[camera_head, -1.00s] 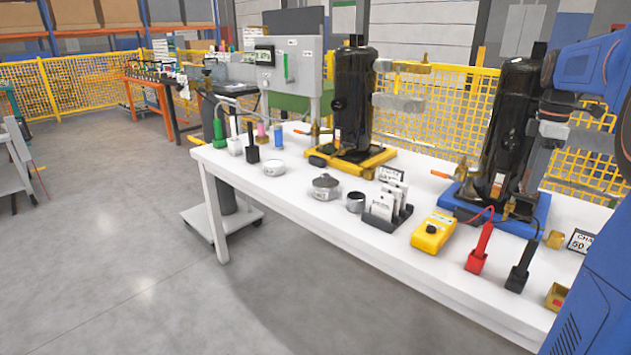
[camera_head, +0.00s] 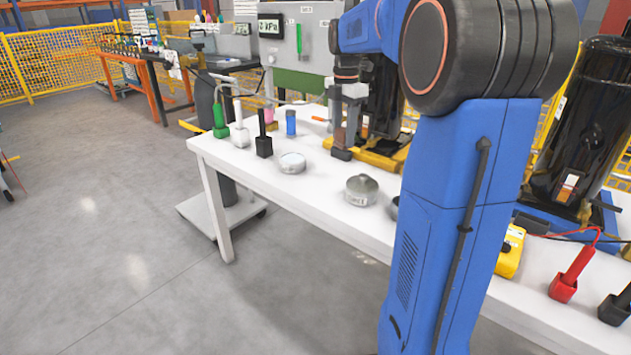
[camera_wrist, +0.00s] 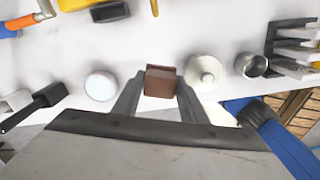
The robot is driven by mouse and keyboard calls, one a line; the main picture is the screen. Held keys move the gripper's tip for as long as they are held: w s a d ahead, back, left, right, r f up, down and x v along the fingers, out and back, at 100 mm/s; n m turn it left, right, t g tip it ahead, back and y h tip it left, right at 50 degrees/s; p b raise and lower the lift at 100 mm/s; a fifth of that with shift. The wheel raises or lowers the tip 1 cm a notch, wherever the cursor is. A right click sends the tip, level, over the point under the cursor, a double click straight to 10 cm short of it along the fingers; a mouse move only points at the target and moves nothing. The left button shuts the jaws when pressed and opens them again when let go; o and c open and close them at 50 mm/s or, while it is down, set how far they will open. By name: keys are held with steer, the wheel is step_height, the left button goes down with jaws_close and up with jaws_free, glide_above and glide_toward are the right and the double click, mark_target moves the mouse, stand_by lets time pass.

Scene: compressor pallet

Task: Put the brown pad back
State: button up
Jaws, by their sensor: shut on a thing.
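The brown pad (camera_wrist: 160,82) is between the two fingers of my gripper (camera_wrist: 160,94) in the wrist view. My gripper is shut on it. In the head view my gripper (camera_head: 343,122) is over the white table, and the brown pad (camera_head: 340,138) shows below it. A small dark block (camera_head: 341,155) sits beside the yellow base, just under the pad in the head view. The dark block also shows at the top of the wrist view (camera_wrist: 110,12), apart from the pad. I cannot tell the pad's exact height above the table.
A pale round dish (camera_head: 291,163) and a grey lidded round part (camera_head: 361,190) stand on the table near my gripper. A black compressor on the yellow base (camera_head: 383,161) is partly hidden by my arm. A metal cup (camera_wrist: 251,66) and card rack (camera_wrist: 272,42) are to the right.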

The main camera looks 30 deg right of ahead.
steer(key=a+f+n, duration=0.1)
steer(key=f, duration=0.1)
steer(key=w+a+f+n, duration=0.1)
steer(key=a+f, duration=0.1)
steer(key=w+a+f+n, duration=0.1)
steer(key=a+f, duration=0.1)
steer(key=shift+a+f+n, duration=0.1)
steer(key=shift+f+n, duration=0.2)
steer(key=shift+f, duration=2.5)
steer(key=shift+f, duration=0.15)
steer(key=o, duration=1)
